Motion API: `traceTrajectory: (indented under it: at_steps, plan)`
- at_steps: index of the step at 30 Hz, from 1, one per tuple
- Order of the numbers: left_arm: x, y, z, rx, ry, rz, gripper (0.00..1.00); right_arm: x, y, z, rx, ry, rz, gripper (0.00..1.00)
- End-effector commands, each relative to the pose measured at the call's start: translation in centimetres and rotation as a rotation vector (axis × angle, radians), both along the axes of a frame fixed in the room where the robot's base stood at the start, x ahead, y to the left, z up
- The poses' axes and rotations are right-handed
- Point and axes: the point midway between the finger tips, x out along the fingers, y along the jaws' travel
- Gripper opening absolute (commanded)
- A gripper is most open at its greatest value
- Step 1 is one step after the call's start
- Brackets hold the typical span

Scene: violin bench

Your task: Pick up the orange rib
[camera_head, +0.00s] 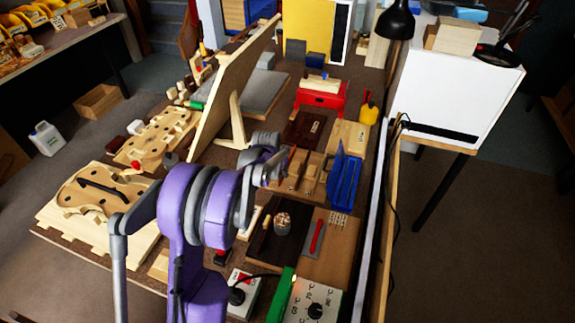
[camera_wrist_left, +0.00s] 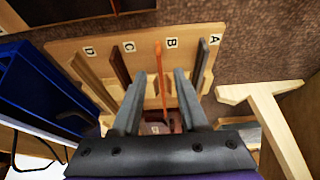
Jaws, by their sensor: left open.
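The orange rib (camera_wrist_left: 160,75) is a thin upright strip on a light wooden rack (camera_wrist_left: 72,47), just left of the label B (camera_wrist_left: 171,43) in the left wrist view. My left gripper (camera_wrist_left: 155,85) is open, with one finger on each side of the orange rib. Clear gaps show between the rib and both fingers. The rib's lower end runs down between the fingers, and I cannot tell whether they reach its depth. In the head view my left gripper (camera_head: 279,164) is over the far left part of the rack (camera_head: 305,191). My right gripper is not in view.
A dark brown rib (camera_wrist_left: 120,68) and a light rib (camera_wrist_left: 95,85) stand left of the orange one; another rib (camera_wrist_left: 202,62) is by label A. A blue bin (camera_head: 345,180) stands close beside the rack. A wooden stand foot (camera_wrist_left: 265,110) is at the right.

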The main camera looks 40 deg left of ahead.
Motion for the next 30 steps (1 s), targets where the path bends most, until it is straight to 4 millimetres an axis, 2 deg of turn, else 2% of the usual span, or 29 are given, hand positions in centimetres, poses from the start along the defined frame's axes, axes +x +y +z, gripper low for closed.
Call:
traceTrajectory:
  at_steps: [7, 16, 17, 24, 30]
  plan:
    - [1.5, 0.5, -3.2, 0.000, 0.000, -0.001, 0.42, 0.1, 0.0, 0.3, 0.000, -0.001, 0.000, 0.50]
    - [1.7, 0.6, -3.8, 0.000, 0.000, -0.001, 0.42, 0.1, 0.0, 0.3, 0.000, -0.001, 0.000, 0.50]
    - [1.7, 0.6, -3.8, 0.000, 0.000, -0.001, 0.41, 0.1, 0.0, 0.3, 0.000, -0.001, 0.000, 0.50]
    - [1.7, 0.6, -3.8, 0.000, 0.000, -0.001, 0.00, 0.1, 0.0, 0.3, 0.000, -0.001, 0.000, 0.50]
    - [1.7, 0.6, -3.8, 0.000, 0.000, 0.000, 0.00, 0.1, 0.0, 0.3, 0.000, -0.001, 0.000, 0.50]
